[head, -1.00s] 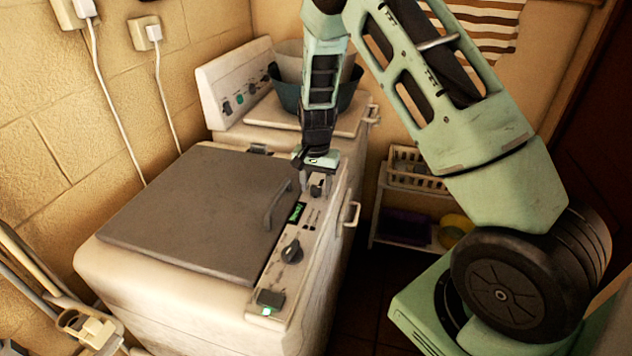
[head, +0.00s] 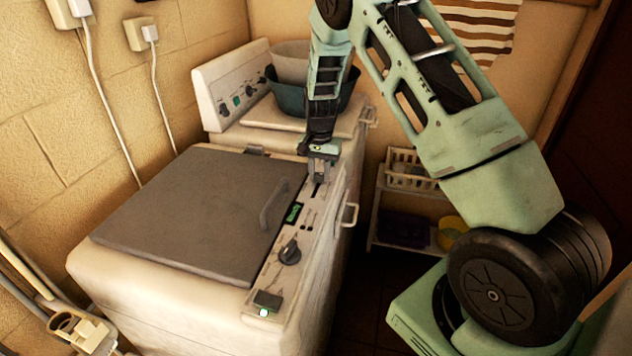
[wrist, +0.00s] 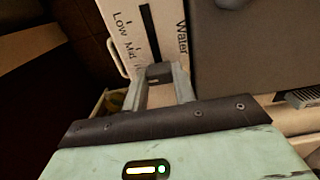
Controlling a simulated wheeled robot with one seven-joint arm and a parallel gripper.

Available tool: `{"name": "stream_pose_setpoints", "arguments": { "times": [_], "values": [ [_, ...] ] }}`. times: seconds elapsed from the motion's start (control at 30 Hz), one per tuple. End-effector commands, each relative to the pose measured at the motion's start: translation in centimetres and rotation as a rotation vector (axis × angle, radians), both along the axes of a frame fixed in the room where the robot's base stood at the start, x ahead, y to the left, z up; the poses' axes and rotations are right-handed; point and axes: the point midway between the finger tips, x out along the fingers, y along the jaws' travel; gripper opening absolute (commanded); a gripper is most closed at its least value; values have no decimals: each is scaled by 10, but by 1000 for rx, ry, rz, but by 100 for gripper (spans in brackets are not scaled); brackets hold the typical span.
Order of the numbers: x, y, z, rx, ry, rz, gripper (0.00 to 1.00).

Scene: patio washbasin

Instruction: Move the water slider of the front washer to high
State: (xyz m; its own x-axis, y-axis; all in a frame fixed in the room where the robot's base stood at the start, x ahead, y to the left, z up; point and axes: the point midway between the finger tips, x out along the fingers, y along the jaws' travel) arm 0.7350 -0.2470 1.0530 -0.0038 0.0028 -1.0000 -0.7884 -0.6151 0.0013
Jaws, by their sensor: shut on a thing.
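The front washer (head: 110,275) is a white machine with a grey lid and a control strip along its right side. My gripper (head: 318,184) points down at the far end of this strip. In the wrist view my gripper (wrist: 158,88) is shut on the dark water slider knob (wrist: 158,73). The knob sits at the near end of a black slot (wrist: 149,32) in that view, past the "Low" and "Mid" labels. "Water" is printed on the other side of the slot. The label beside the knob is partly hidden by a finger.
A dark dial (head: 290,253) and a green display (head: 293,213) are on the same strip. A second washer (head: 228,90) stands behind, with tubs (head: 290,95) on top. A white shelf (head: 395,185) with a basket is at the right. The lid handle (head: 270,205) is close to the strip.

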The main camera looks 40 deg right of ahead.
Motion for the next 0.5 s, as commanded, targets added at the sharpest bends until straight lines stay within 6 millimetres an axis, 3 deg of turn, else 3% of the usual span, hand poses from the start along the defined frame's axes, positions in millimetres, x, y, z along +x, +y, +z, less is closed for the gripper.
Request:
{"name": "stream_pose_setpoints", "arguments": {
  "times": [0.27,0.3,0.33,0.37,0.5],
  "values": [
    [3,-5,2,-7,-9,-1,0],
    [3,-5,2,-7,-11,-1,35],
    [3,-5,2,-7,-11,-1,44],
    [3,-5,2,-8,-10,-1,49],
    [3,-4,1,-5,-8,-1,49]
  ]
}}
